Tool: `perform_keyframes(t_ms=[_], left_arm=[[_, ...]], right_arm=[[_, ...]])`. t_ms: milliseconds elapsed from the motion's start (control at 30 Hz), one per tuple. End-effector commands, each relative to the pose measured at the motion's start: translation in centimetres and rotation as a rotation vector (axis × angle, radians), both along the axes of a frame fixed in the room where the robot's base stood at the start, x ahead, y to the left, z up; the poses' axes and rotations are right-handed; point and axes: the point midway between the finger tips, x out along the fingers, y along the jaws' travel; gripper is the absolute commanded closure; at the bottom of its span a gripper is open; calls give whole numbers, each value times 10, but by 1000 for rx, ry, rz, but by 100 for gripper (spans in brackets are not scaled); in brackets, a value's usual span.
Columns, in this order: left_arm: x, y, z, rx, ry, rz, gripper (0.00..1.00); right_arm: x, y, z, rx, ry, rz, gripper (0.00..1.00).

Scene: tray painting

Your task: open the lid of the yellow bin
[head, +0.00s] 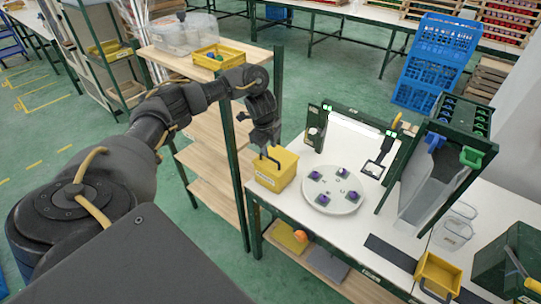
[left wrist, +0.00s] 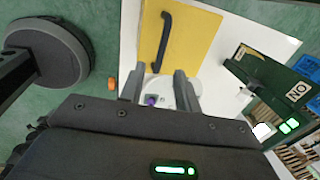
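The yellow bin (head: 272,179) stands at the left end of the white worktable, with its lid down. A dark bar handle on the lid also shows in the left wrist view (left wrist: 164,38). My left gripper (head: 265,143) is just above the bin at the handle. In the left wrist view, its two fingers (left wrist: 160,73) are apart, and the near end of the handle appears between them. I cannot tell whether they touch it. My right gripper is in neither view.
A round white plate (head: 321,207) with several purple-topped pieces lies right of the bin. A lit green frame (head: 360,119) stands behind it. Another yellow container (head: 437,273) is at the lower right. A wooden shelf (head: 205,137) stands left of the bin.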

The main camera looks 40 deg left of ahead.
Motion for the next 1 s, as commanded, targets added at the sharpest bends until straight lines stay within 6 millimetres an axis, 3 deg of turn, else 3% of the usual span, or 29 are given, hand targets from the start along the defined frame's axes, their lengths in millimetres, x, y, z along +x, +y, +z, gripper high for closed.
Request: perform_keyframes(t_ms=[33, 100, 300, 700, 967, 1000], left_arm=[[1, -1, -15, -3, 3, 1, 67], [4, -1, -26, -3, 2, 0, 67], [9, 0, -45, -1, 1, 0, 67], [11, 0, -53, 0, -1, -2, 67], [11, 0, -53, 0, -1, -1, 100], [11, 0, -53, 0, -1, -1, 100]], right_arm=[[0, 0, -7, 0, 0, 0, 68], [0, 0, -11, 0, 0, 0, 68], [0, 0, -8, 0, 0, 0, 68], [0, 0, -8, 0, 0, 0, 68], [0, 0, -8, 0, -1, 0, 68], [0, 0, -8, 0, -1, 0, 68]])
